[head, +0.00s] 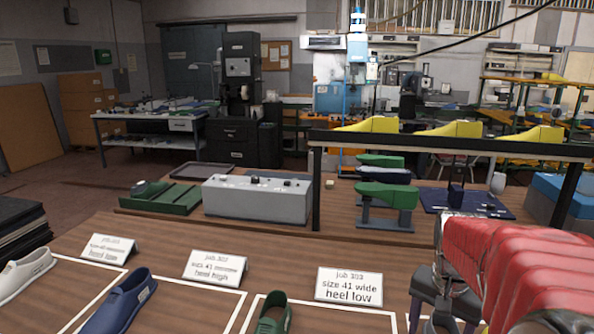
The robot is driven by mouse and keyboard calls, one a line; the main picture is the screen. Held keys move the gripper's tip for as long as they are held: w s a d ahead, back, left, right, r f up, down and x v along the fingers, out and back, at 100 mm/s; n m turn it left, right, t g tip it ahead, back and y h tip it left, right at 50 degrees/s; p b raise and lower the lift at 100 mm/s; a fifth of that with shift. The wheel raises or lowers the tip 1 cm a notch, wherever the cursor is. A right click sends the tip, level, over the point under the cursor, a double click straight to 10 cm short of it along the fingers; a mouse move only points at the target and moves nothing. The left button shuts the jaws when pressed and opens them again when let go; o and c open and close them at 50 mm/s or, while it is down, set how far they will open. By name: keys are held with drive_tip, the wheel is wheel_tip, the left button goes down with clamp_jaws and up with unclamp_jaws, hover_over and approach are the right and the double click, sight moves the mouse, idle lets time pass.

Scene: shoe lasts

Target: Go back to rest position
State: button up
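My arm in its red sleeve comes in at the right edge of the head view. My gripper (444,296) shows as a dark grey part at the bottom right, over the wooden table (290,253). Its fingertips run out of the bottom of the picture, so its opening and anything between the fingers cannot be made out. A bit of yellow shows beside it at the bottom edge. To its left, a green shoe (273,317), a blue shoe (118,303) and a white shoe (25,273) sit in white-outlined areas.
Job cards stand behind the shoes, the nearest reading "heel low" (349,287). Behind are a grey control box (257,198), a green tray (160,197) and green lasts (386,194). A dark rack (450,143) with yellow lasts (455,129) spans the back right.

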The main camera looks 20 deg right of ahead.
drive_tip(key=s+a+r+n+t, duration=0.2)
drive_tip(key=a+n, duration=0.4)
drive_tip(key=a, duration=0.6)
drive_tip(key=s+a+r+n+t+y, duration=0.1)
drive_tip(key=a+n, duration=0.4)
drive_tip(key=a, duration=0.8)
drive_tip(key=shift+s+r+n+t, duration=0.45)
drive_tip(key=shift+r+t, duration=0.35)
drive_tip(key=shift+t, duration=0.3)
drive_tip(key=shift+a, duration=0.1)
